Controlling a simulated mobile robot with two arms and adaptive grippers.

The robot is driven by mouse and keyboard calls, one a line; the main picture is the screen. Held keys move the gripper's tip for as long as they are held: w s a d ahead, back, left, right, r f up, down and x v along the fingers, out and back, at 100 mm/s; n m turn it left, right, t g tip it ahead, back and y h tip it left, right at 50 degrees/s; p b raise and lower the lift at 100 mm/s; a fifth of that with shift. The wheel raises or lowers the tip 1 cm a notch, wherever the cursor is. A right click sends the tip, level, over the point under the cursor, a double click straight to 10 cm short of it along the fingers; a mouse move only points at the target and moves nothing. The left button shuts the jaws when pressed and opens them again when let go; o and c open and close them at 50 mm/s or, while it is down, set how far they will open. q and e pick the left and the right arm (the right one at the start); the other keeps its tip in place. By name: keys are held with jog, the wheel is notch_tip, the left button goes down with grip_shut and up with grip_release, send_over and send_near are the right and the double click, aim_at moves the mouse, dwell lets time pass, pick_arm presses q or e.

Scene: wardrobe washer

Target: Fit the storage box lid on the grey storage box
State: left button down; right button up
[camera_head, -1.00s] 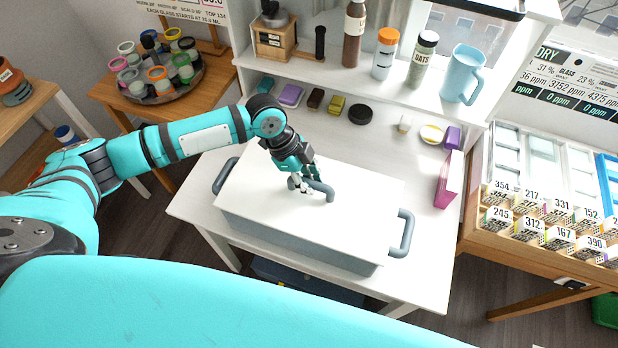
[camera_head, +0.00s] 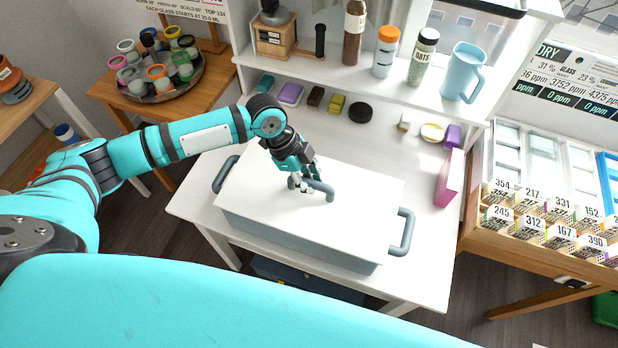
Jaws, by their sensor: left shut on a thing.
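The grey storage box (camera_head: 300,242) stands on the white table, with a grey handle at each end. The white storage box lid (camera_head: 350,212) lies over the top of the box and covers its opening. It looks about flat and lined up with the rim; whether it is fully seated I cannot tell. My left gripper (camera_head: 304,187) is over the lid's middle, shut on the lid's grey handle (camera_head: 325,191). My right gripper is not in view.
The white table (camera_head: 425,270) has free room to the right of the box. A pink box (camera_head: 449,178) stands at its right edge. Several small items, including a black disc (camera_head: 360,112), lie along the back under a shelf with bottles and a blue jug (camera_head: 463,73).

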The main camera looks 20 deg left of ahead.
pick_arm(q)
jog(key=shift+f, duration=0.3)
